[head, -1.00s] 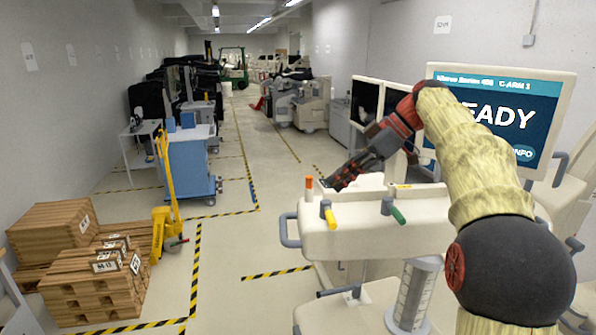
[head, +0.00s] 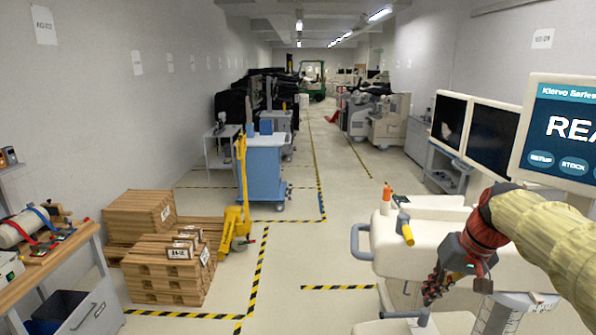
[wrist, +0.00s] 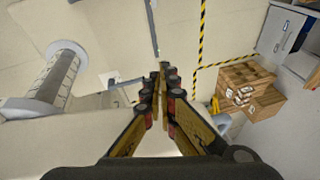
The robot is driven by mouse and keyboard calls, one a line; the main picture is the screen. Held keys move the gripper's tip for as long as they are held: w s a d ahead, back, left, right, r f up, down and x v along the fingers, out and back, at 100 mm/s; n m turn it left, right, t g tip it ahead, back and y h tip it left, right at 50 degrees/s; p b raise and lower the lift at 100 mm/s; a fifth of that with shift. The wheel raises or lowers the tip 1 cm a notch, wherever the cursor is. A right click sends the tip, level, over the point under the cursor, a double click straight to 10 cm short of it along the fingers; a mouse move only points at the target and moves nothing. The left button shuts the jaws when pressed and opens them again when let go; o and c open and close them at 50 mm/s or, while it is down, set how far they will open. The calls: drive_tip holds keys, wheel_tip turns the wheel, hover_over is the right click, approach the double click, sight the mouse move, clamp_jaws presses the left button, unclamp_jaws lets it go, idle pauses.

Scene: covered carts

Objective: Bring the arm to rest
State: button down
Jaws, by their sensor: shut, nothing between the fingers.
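My gripper (head: 432,290) hangs at the lower right of the head view, pointing down beside the front edge of a cream cart (head: 425,243). Its fingers are shut with nothing between them. In the wrist view the gripper (wrist: 160,72) also shows its fingertips together, above the floor and near the cart's side. My arm in its straw-coloured cover comes in from the right edge. The cart's top holds an orange-capped bottle (head: 387,199) and a yellow-handled tool (head: 404,230).
A monitor (head: 565,135) stands at the right, close to my arm. Stacked wooden crates (head: 165,270), a yellow pallet jack (head: 236,220) and a blue cart (head: 264,170) stand left of the taped aisle. A workbench (head: 50,255) is at the far left. The aisle floor is clear.

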drive_tip(key=s+a+f+b, duration=0.3)
drive_tip(key=s+f, duration=0.2)
drive_tip(key=s, duration=0.2)
drive_tip(key=s+a+f+n+t+h+b, duration=0.1)
drive_tip(key=s+a+f, duration=0.3)
drive_tip(key=s, duration=0.4)
drive_tip(key=s+a+f+t+h+b, duration=0.1)
drive_tip(key=s+a+f+b, duration=0.2)
drive_tip(key=s, duration=0.5)
wheel_tip(320, 180, down, 3)
drive_tip(key=shift+s+a+r+n+b, duration=0.2)
drive_tip(key=shift+a+n+b, duration=0.15)
drive_tip(key=shift+b, duration=0.5)
